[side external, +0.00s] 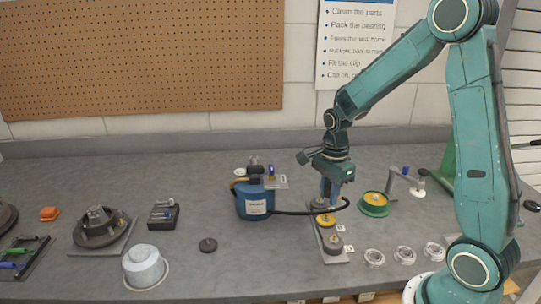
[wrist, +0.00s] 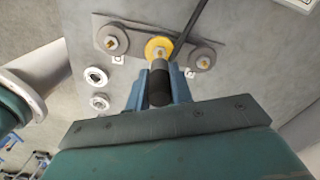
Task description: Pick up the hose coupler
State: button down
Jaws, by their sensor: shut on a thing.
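My gripper (side external: 328,194) points down over the bench, just above a plate (side external: 343,257) with three round ports. In the wrist view its blue fingers (wrist: 159,92) are shut on the hose coupler (wrist: 159,88), a dark cylinder with a grey end. The coupler's far end overlaps the edge of the yellow middle port (wrist: 153,40); I cannot tell whether they touch. In the side view the fingers mostly hide the coupler. The black hose (side external: 295,212) curves from the blue canister (side external: 255,205) to the gripper area.
Grey ports flank the yellow one (wrist: 112,39) (wrist: 203,57). Several pale rings (side external: 374,257) lie right of the plate. A green-rimmed yellow dish (side external: 374,203) stands to the right. A dark puck (side external: 208,245) and a white cylinder (side external: 143,266) are to the left.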

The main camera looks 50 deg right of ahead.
notch_tip(320, 180, up, 16)
jog(key=shift+f, duration=0.15)
dwell(0.9)
jog(key=shift+r, duration=1.55)
